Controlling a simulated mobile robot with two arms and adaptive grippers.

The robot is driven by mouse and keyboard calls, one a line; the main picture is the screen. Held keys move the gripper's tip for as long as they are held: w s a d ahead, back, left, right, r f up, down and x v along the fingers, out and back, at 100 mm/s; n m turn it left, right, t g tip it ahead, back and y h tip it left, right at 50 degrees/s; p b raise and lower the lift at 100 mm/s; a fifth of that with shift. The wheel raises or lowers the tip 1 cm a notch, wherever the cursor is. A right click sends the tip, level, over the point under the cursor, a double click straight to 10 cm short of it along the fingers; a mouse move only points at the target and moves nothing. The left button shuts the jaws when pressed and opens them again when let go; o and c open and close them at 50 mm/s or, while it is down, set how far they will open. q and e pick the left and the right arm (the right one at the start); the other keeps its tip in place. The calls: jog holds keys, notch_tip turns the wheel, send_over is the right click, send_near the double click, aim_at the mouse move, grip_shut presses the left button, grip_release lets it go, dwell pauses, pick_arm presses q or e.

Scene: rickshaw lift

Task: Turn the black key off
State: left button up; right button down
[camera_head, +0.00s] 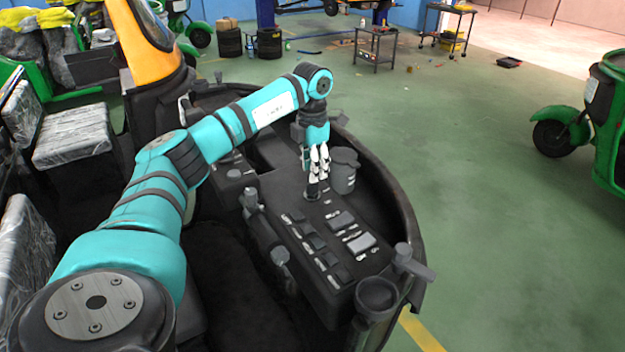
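The black key (311,194) appears as a small dark upright piece on a round base, on the dark dashboard panel (285,190) of the rickshaw. My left gripper (318,176) points straight down over the panel, with its white fingers right at the key's top. The fingers look close together and partly cover the key. I cannot tell whether they grip it or only hover around it. My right gripper is not in the picture.
A dark grey cup-shaped part (344,172) stands close to the right of my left gripper. Several switches (360,243) and levers (252,203) rise from the panel nearer to me. Plastic-wrapped seats (70,135) are at the left. Green floor is open at the right.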

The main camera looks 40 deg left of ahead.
pick_arm(q)
notch_tip(320, 180, up, 7)
jog(key=shift+f, duration=0.15)
dwell(0.5)
